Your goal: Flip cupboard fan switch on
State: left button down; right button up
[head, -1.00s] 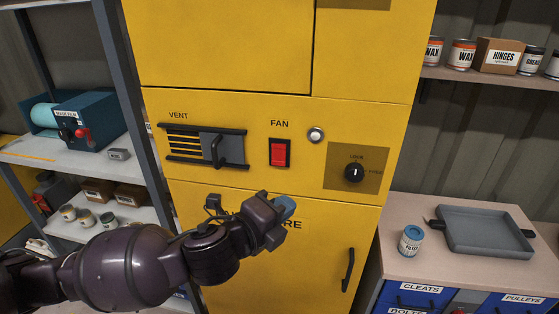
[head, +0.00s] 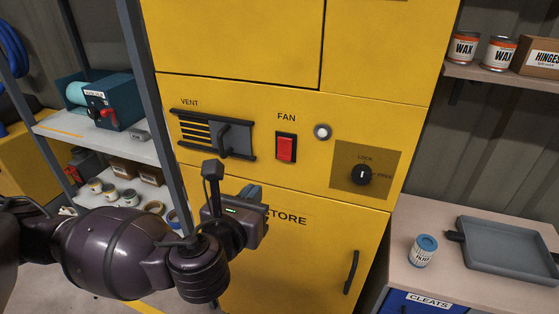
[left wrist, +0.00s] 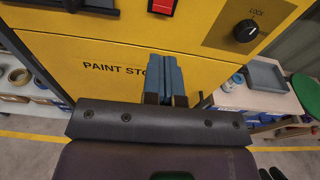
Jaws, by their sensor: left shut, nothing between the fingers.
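The yellow cupboard (head: 300,190) fills the middle of the head view. Its fan switch (head: 286,147) is a red rocker in a black frame under the word FAN, and its lower part looks brighter red. In the left wrist view the switch (left wrist: 162,6) is cut off by the top edge. My left gripper (head: 252,192) is below and left of the switch, in front of the lower door, apart from the switch. In the left wrist view its blue fingers (left wrist: 165,80) are together with nothing between them. My right gripper is out of view.
A vent slider (head: 225,138) is left of the switch. A round silver button (head: 322,131) and a LOCK/FREE knob (head: 361,174) are to its right. A door handle (head: 350,272) sticks out below. Shelves (head: 100,140) flank the left; a bench with a grey tray (head: 505,245) stands right.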

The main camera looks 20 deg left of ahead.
pick_arm(q)
jog(key=shift+d, duration=0.1)
jog(key=shift+w, duration=0.1)
jog(key=p, duration=0.1)
send_near(283, 157)
jog(key=w, duration=0.7)
jog(key=shift+w+d+f, duration=0.2)
jog(key=shift+f, duration=0.2)
